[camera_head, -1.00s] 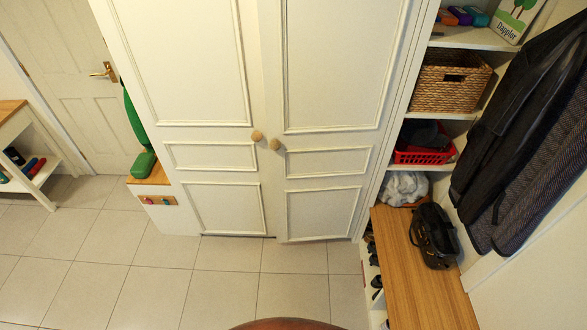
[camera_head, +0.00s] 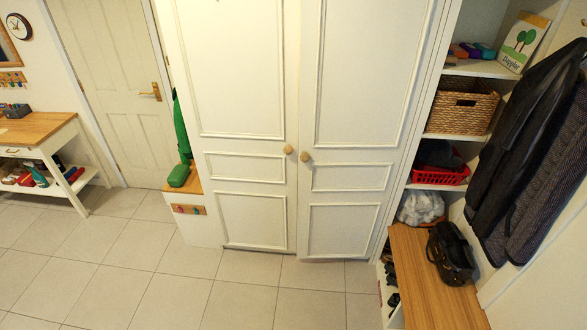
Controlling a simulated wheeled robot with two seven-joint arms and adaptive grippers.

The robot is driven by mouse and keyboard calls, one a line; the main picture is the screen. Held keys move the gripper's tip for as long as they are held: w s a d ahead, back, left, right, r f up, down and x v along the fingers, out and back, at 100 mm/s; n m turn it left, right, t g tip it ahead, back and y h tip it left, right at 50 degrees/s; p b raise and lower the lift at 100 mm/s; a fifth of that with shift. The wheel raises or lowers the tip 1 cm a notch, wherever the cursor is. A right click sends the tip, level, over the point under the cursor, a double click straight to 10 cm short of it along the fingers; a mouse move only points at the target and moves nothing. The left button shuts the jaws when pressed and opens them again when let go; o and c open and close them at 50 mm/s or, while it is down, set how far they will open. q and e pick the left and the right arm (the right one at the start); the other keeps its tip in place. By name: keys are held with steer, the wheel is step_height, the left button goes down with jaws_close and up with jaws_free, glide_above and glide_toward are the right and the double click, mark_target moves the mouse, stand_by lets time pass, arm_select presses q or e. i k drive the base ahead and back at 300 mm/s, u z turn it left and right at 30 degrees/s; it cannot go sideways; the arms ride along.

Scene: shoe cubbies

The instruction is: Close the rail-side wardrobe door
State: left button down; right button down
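The white wardrobe has two panelled doors side by side. The left door (camera_head: 238,162) has a round wooden knob (camera_head: 288,149) at its right edge. The right door (camera_head: 352,150) has a round wooden knob (camera_head: 305,156) at its left edge. The left door looks shut. The right door's lower free corner sits slightly lower and forward of the left door's, so it looks a little ajar; the gap is too narrow to be sure. The frame does not show which door is rail-side. Neither of my grippers is in view.
Right of the wardrobe are shelves with a wicker basket (camera_head: 462,105) and red basket (camera_head: 440,176), a wooden-topped bench (camera_head: 430,295) with a black bag (camera_head: 450,253), and hanging coats (camera_head: 525,150). A wooden-topped table (camera_head: 35,128) stands left. The tiled floor (camera_head: 170,285) in front is clear.

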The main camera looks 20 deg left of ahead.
mark_target(363, 64)
steer(key=u, duration=0.8)
steer(key=i, duration=1.1)
steer(key=z, duration=0.25)
